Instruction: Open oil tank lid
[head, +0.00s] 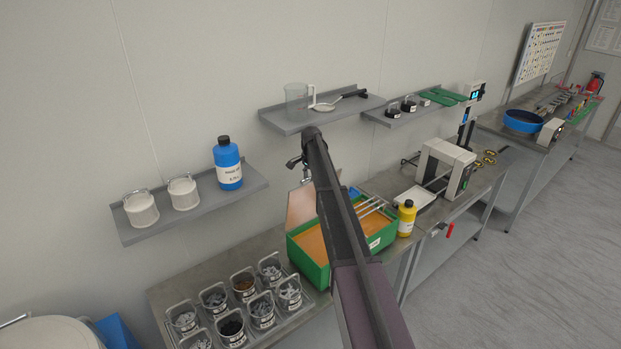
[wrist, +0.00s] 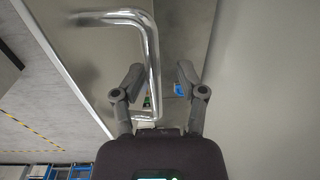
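The green oil tank (head: 315,272) stands on the bench in the head view, with an orange surface showing inside. A flat brownish panel, apparently its lid (head: 300,204), stands raised and tilted at the tank's back left. My arm crosses in front and hides part of the tank. My gripper (head: 304,165) is above the panel's top. In the wrist view, my gripper (wrist: 158,78) has its two fingers spread apart. A bent chrome bar handle (wrist: 152,50) runs between them, nearer the left finger. I cannot tell whether it touches either finger.
A yellow bottle (head: 407,218) stands right of the tank. Several labelled baskets of parts (head: 262,310) stand in front left. A wall shelf with a clear jug (head: 297,101) is above, and a lower shelf with a blue bottle (head: 228,165) is to the left.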

